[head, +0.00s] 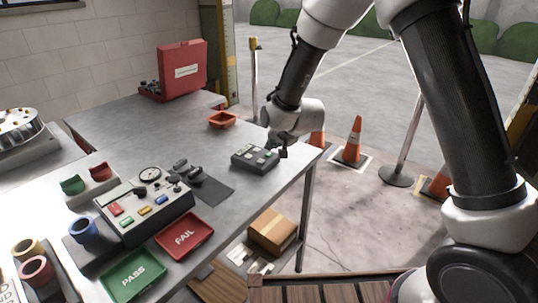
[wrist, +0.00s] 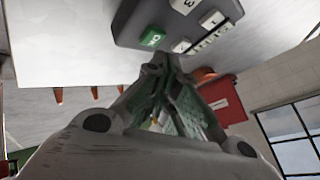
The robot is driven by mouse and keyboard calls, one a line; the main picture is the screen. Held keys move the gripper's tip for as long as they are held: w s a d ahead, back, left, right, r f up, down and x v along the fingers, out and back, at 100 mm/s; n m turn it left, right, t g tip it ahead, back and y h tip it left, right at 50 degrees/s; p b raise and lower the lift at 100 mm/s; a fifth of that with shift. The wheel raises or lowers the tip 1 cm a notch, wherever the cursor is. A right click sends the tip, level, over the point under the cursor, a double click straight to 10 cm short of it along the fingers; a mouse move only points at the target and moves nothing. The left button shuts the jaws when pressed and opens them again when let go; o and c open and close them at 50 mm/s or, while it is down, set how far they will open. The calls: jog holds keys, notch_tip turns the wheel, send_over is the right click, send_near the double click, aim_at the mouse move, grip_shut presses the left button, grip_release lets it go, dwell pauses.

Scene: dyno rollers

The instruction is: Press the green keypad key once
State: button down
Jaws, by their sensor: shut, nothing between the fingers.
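A dark grey keypad (head: 256,158) lies near the right edge of the grey table. In the wrist view the keypad (wrist: 172,14) is at the top, with a green key (wrist: 152,37) and several white keys. My gripper (wrist: 155,70) is shut and empty. Its fingertips are close to the keypad, just below the green key in the wrist picture; whether they touch the keypad I cannot tell. In the head view my gripper (head: 283,152) is at the keypad's right end, partly hidden by my wrist.
A console with coloured buttons (head: 145,206), a red FAIL tray (head: 185,235) and a green PASS tray (head: 133,277) are on the near table. An orange-red tray (head: 222,119) and a red case (head: 184,69) stand farther back. Traffic cones (head: 353,139) stand beyond the table.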

aim_at(272, 154)
jog(key=shift+r, duration=2.5)
jog(key=shift+s+f, duration=0.25)
jog(key=s+f+n+g, duration=0.1)
jog(key=s, duration=0.1)
jog(key=s+d+f+n+g, duration=0.1)
jog(key=s, duration=0.2)
jog(key=s+d+f+n+g, duration=0.1)
jog(key=s+f+g, duration=0.1)
jog(key=shift+s+h, duration=0.3)
jog(key=shift+h, duration=0.1)
jog(key=s+d+r+h, duration=0.1)
jog(key=s+d+r, duration=0.9)
jog(key=s+d, duration=0.3)
jog(key=s+d+r+h, duration=0.2)
jog(key=s+d+r, duration=0.9)
jog(key=d, duration=0.7)
jog(key=s, duration=0.3)
jog(key=shift+d+n, duration=0.3)
jog(key=shift+d, duration=0.05)
